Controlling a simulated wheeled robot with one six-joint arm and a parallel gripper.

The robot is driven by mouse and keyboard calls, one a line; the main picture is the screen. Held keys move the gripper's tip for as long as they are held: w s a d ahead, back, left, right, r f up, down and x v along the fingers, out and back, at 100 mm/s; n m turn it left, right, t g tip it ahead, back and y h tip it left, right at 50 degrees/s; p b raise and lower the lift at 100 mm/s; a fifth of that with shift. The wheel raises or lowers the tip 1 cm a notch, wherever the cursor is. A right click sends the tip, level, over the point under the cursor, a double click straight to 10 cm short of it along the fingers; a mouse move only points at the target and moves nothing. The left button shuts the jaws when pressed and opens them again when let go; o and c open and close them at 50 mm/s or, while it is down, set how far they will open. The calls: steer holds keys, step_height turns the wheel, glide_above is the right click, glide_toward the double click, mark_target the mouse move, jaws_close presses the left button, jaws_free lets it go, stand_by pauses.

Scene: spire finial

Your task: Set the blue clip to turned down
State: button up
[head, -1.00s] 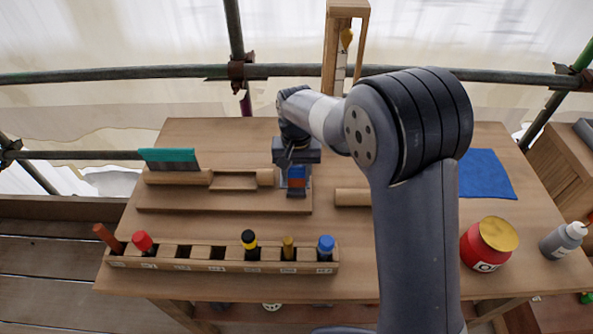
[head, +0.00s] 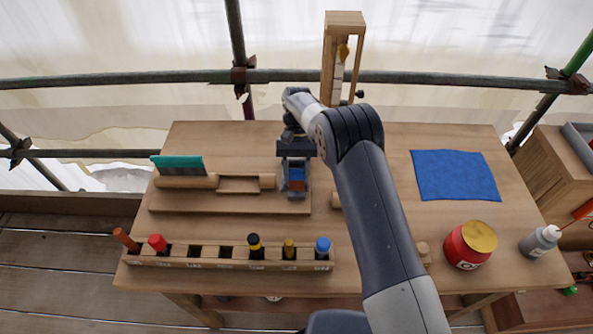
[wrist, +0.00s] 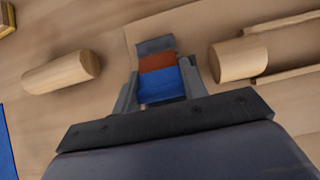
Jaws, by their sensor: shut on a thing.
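The blue clip (head: 297,172) is at the right end of the wooden board (head: 225,202), with a red-brown band and a grey part beside the blue. In the wrist view the clip (wrist: 162,87) sits between the two fingers of my gripper (wrist: 159,80), blue nearest the wrist, then red-brown, then grey. My gripper (head: 296,178) reaches down over it and is shut on it. The gripper hides part of the clip and what lies under it. I cannot tell its exact tilt.
A teal-handled scraper (head: 180,166) and wooden rods (head: 187,182) lie left of the clip. A rack (head: 170,261) with several coloured-top tools runs along the front. A blue cloth (head: 455,175), red jar (head: 462,250) and grey bottle (head: 540,241) are at right.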

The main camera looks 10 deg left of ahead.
steer(key=shift+w+f+g+p, duration=0.15)
steer(key=shift+g+p, duration=0.35)
steer(key=shift+f+g+h, duration=0.15)
steer(key=shift+g+h, duration=0.15)
steer(key=shift+g, duration=0.1)
steer(key=o, duration=1)
